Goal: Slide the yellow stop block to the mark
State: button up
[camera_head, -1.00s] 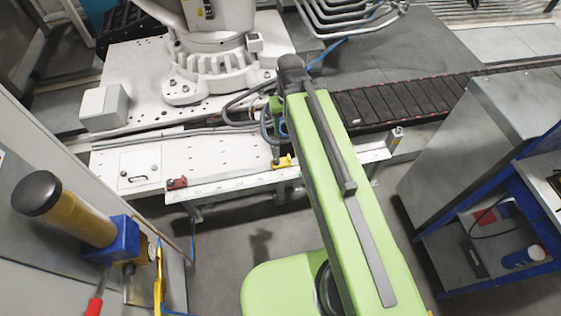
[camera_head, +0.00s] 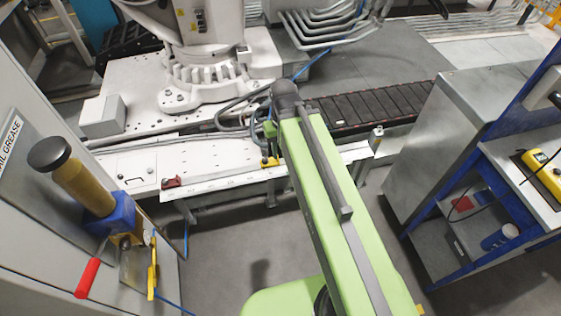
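The yellow stop block (camera_head: 268,163) is small and sits on the pale rail (camera_head: 225,180) along the front edge of the white plate. My green arm reaches over the rail just right of the block and covers part of that stretch. My gripper (camera_head: 267,150) is mostly hidden at the arm's far end, close above the block. I cannot tell whether it touches the block or how its fingers stand. A red block (camera_head: 171,183) sits farther left on the same rail. Small ticks show along the rail, but I cannot make out which is the mark.
A large white machine base (camera_head: 205,85) stands behind the rail. Hoses lie close to my arm's end. A grey cabinet (camera_head: 425,150) and blue cart (camera_head: 480,215) stand right. A grease pump (camera_head: 85,190) on a panel is at near left. Floor in front of the rail is clear.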

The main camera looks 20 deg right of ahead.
aim_at(272, 162)
jog(key=z, duration=0.35)
jog(key=i, duration=0.85)
jog(key=u, duration=1.6)
jog(key=k, duration=0.9)
jog(key=i, duration=0.9)
jog(key=u, duration=0.1)
